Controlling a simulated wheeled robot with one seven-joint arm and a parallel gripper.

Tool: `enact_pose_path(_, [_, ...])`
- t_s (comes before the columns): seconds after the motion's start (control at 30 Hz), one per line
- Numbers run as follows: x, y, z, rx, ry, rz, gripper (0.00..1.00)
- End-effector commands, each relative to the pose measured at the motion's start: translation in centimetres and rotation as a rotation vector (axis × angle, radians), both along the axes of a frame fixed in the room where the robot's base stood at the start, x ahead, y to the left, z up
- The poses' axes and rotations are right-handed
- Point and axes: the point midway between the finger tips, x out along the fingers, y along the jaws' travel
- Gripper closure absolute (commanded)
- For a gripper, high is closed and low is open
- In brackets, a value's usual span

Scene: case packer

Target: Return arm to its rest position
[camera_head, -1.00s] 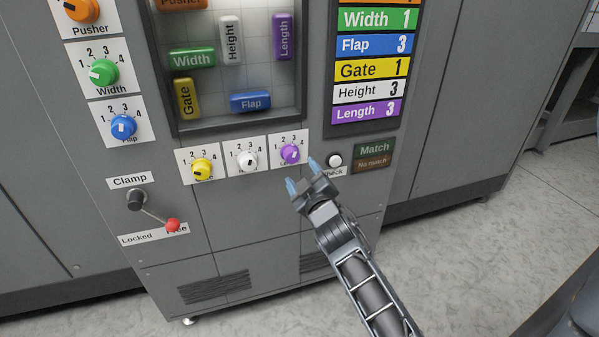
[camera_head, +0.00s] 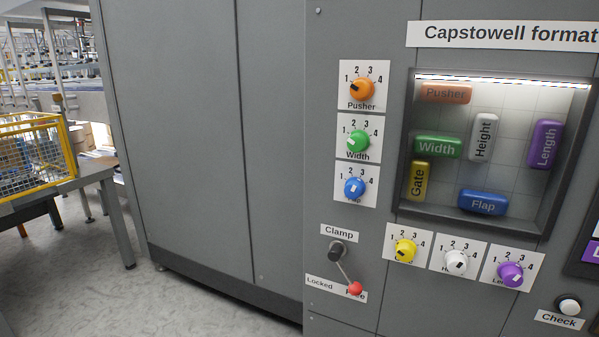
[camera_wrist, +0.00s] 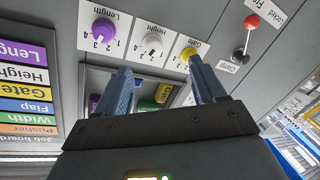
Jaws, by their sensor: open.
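My gripper (camera_wrist: 162,92) shows in the wrist view with its two blue fingers spread apart and nothing between them. My arm and gripper are out of the head view. The wrist view is upside down and faces the machine panel. Beyond the fingers are the purple Length knob (camera_wrist: 103,30), the white Height knob (camera_wrist: 152,46) and the yellow Gate knob (camera_wrist: 188,54). The fingertips look apart from the panel. The clamp lever with a red ball (camera_head: 354,288) hangs toward the Free side.
The grey machine cabinet (camera_head: 195,130) fills the middle of the head view. A table (camera_head: 95,172) with a yellow-framed wire basket (camera_head: 28,160) stands at the left. The floor (camera_head: 80,285) between is clear. The check button (camera_head: 569,306) is at lower right.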

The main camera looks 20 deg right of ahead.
Motion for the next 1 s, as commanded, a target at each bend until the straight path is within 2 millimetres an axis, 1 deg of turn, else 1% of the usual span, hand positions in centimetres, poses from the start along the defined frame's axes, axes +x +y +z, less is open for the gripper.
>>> enact_pose_path(0.03, [-1.2, 3.0, -0.4, 0.036, 0.0, 0.049, 0.31])
enact_pose_path(0.07, [-1.8, 4.4, -0.5, 0.057, -0.003, 0.075, 0.31])
enact_pose_path(0.1, [-2.6, 6.3, -0.6, 0.085, -0.007, 0.108, 0.31])
enact_pose_path(0.17, [-4.1, 8.9, -0.5, 0.128, -0.013, 0.156, 0.31])
enact_pose_path(0.2, [-5.1, 10.5, -0.4, 0.156, -0.016, 0.187, 0.31])
enact_pose_path(0.27, [-6.7, 12.8, 0.0, 0.199, -0.019, 0.232, 0.31])
enact_pose_path(0.3, [-7.8, 14.2, 0.3, 0.228, -0.02, 0.259, 0.31])
enact_pose_path(0.4, [-10.7, 17.4, 1.4, 0.303, -0.021, 0.327, 0.31])
enact_pose_path(0.47, [-12.4, 19.0, 2.2, 0.347, -0.019, 0.365, 0.31])
enact_pose_path(0.5, [-13.6, 20.0, 2.8, 0.377, -0.016, 0.389, 0.31])
enact_pose_path(0.6, [-16.3, 21.9, 4.5, 0.45, -0.009, 0.44, 0.31])
enact_pose_path(0.73, [-19.0, 23.3, 6.5, 0.524, 0.003, 0.488, 0.31])
enact_pose_path(0.83, [-20.2, 23.9, 7.7, 0.562, 0.008, 0.51, 0.31])
enact_pose_path(1.0, [-21.0, 24.2, 8.5, 0.59, 0.012, 0.523, 0.31])
